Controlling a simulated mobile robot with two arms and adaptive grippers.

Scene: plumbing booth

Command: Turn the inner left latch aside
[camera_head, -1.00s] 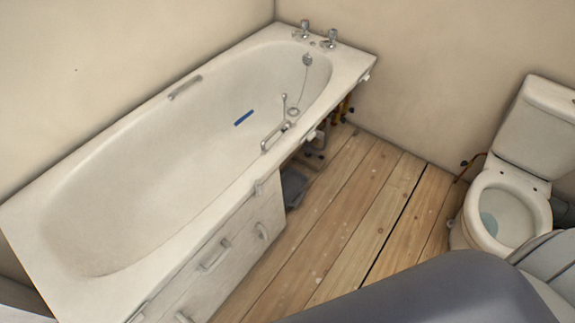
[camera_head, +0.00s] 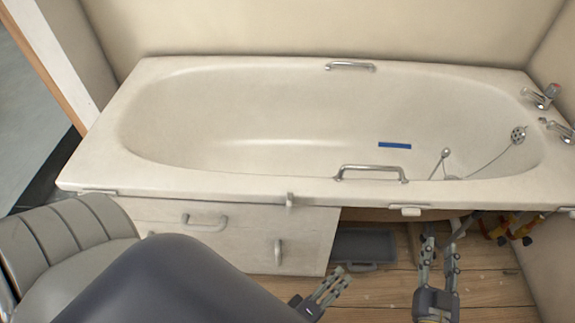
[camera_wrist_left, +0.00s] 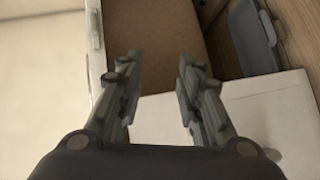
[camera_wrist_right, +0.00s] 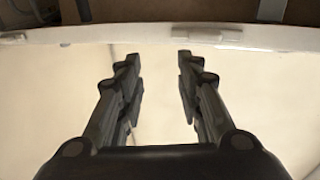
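A small white latch (camera_head: 290,200) hangs under the bath's front rim, upright, over the top edge of the white drawer-like panel (camera_head: 262,222). Two other latches lie flat along the rim: one at the far left (camera_head: 97,192) and one right of centre (camera_head: 410,211). My left gripper (camera_head: 336,280) is low in front of the panel's right edge, below and right of the upright latch and apart from it. In the left wrist view its fingers (camera_wrist_left: 158,75) are spread and empty. My right gripper (camera_head: 439,240) is below the rim by the opening; its fingers (camera_wrist_right: 152,68) are spread and empty.
The white bath (camera_head: 230,190) fills the middle, with a grab handle (camera_head: 370,168) on its front rim. A grey tray (camera_head: 363,245) lies on the wooden floor under the open side. Brass pipework (camera_head: 510,230) shows at the right.

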